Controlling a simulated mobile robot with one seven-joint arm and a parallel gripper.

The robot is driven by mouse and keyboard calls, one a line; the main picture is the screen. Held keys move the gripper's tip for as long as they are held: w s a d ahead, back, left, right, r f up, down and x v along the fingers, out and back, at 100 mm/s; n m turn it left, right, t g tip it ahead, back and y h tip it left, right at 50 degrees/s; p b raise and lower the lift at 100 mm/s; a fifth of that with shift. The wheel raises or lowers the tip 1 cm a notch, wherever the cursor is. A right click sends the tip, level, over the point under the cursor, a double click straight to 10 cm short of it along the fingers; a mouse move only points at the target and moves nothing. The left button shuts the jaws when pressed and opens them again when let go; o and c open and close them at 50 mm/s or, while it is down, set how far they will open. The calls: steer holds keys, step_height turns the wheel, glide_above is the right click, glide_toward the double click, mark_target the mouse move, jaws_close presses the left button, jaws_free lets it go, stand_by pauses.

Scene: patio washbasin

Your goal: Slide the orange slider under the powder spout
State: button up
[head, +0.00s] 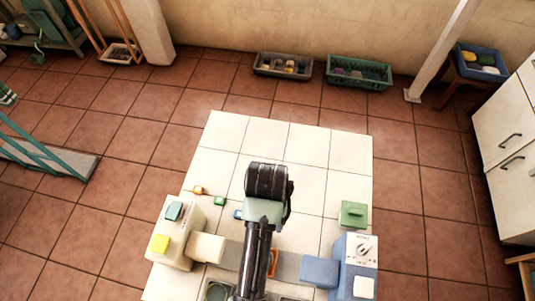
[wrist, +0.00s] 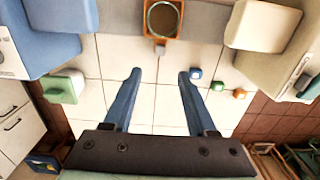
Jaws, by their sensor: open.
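The orange slider (wrist: 178,37) sits on a grey track (wrist: 112,20) at the top middle of the wrist view. It holds a round cup and has a small tab toward me. In the head view only a sliver of the slider (head: 273,262) shows beside my arm. A blue dispenser (head: 355,262) with a dial and a cream dispenser (head: 177,232) stand at either end of the track. Their blue spout (head: 320,271) and cream spout (head: 206,248) overhang it; which gives powder I cannot tell. My gripper (wrist: 160,75) is open and empty, its fingertips short of the tab, one to each side.
Small blue (wrist: 195,73), green (wrist: 217,86) and orange (wrist: 239,93) blocks lie on the white tiled tabletop (head: 310,145). A green lidded box (head: 354,214) stands near the blue dispenser. The tabletop's far part is clear. Crates stand by the wall.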

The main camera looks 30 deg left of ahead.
step_height(320, 180, down, 12)
steer(key=shift+s+r, duration=0.1)
stand_by(0.5)
jaws_close()
stand_by(1.2)
